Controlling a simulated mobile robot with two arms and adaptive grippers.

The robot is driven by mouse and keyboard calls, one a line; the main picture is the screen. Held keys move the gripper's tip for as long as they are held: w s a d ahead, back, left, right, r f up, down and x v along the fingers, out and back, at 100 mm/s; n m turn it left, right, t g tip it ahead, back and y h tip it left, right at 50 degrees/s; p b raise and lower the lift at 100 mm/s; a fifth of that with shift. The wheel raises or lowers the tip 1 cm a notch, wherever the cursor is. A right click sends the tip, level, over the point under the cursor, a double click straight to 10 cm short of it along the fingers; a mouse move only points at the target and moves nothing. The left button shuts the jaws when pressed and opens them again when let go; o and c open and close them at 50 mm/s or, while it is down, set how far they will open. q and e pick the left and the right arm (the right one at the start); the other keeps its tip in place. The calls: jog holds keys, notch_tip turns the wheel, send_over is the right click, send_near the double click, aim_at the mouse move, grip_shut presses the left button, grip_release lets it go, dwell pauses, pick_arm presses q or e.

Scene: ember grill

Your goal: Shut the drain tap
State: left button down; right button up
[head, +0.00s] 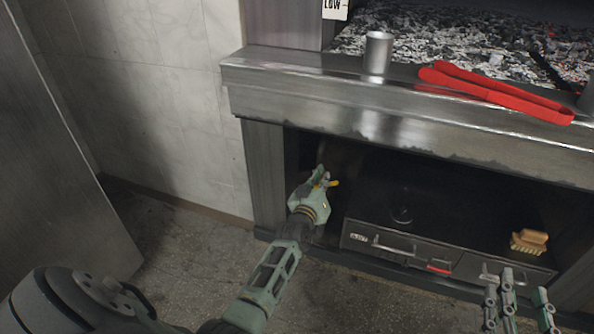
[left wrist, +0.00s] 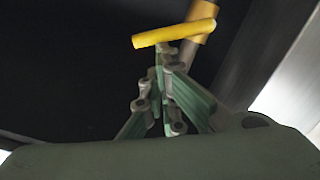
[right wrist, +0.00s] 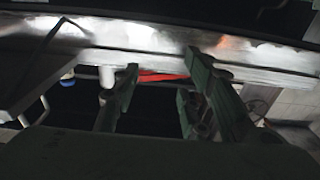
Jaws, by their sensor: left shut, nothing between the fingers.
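The drain tap has a yellow lever (left wrist: 175,34) on a brass-coloured body (left wrist: 202,14), seen close up in the left wrist view. The lever (head: 334,183) also shows small in the head view, under the counter near its left end. My left gripper (left wrist: 165,50) is shut, with its fingertips right at the lever; I cannot tell whether they touch it. It also shows in the head view (head: 322,178). My right gripper (right wrist: 160,80) is open and empty, low at the right in the head view (head: 520,285).
The steel counter edge (head: 380,113) overhangs the dark recess. A drawer unit (head: 370,240) stands inside, with a wooden brush (head: 529,241) on top. The floor at left is clear.

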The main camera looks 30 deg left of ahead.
pick_arm(q)
jog(key=shift+w+d+f+m+y+p, duration=0.1)
jog(key=shift+d+f+m+p, duration=0.1)
jog(key=shift+d+f+m, duration=0.45)
jog(key=shift+w+d+f+m+y+p, duration=0.1)
jog(key=shift+d+m+p, duration=0.1)
jog(key=shift+m, duration=0.8)
jog(key=shift+w+d+f+m+y+p, duration=0.15)
jog(key=shift+d+f+m, duration=0.3)
jog(key=shift+m, duration=0.4)
pick_arm(e)
notch_tip(320, 180, down, 8)
jog(key=s+d+g+h, duration=0.1)
jog(key=g, duration=0.3)
jog(key=shift+s+d+r, duration=0.25)
jog(key=shift+s, duration=0.1)
